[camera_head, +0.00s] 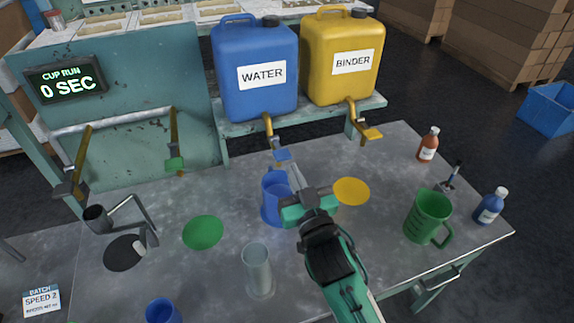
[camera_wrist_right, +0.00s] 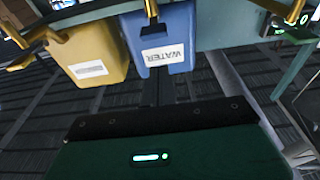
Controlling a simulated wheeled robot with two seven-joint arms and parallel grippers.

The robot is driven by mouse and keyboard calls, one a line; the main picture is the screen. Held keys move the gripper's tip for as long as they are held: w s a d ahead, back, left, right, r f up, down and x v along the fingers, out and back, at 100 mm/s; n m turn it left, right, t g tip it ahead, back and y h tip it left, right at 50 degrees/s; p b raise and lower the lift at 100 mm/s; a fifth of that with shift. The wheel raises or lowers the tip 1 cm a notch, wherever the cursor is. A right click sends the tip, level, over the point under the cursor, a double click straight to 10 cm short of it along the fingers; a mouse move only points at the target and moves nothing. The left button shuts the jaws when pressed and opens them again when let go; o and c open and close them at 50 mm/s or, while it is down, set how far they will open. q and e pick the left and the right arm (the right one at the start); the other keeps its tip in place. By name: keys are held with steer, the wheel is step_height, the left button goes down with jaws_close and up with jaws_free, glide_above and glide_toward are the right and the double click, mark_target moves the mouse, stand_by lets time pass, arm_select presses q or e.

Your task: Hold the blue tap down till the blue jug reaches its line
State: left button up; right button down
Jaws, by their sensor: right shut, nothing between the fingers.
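The blue tap (camera_head: 282,154) hangs on a brass pipe under the blue WATER container (camera_head: 255,65). The blue jug (camera_head: 270,203) stands on the table below the tap, partly hidden by my right gripper. Its line and any water level in it cannot be made out. My right gripper (camera_head: 288,163) is shut and empty, its fingertips at or just beside the blue tap; I cannot tell whether they touch. In the right wrist view the WATER container (camera_wrist_right: 165,38) appears upside down beyond the dark fingers (camera_wrist_right: 157,88). My left gripper is not in view.
A yellow BINDER container (camera_head: 342,60) with a yellow tap (camera_head: 371,134) is to the right. A clear cylinder (camera_head: 258,272) stands in front of the jug. A green jug (camera_head: 427,217) and bottles are at right. A display (camera_head: 66,82) reads 0 SEC.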

steer(key=shift+b+v, duration=0.45)
steer(key=shift+v, duration=2.05)
steer(key=shift+r, duration=0.2)
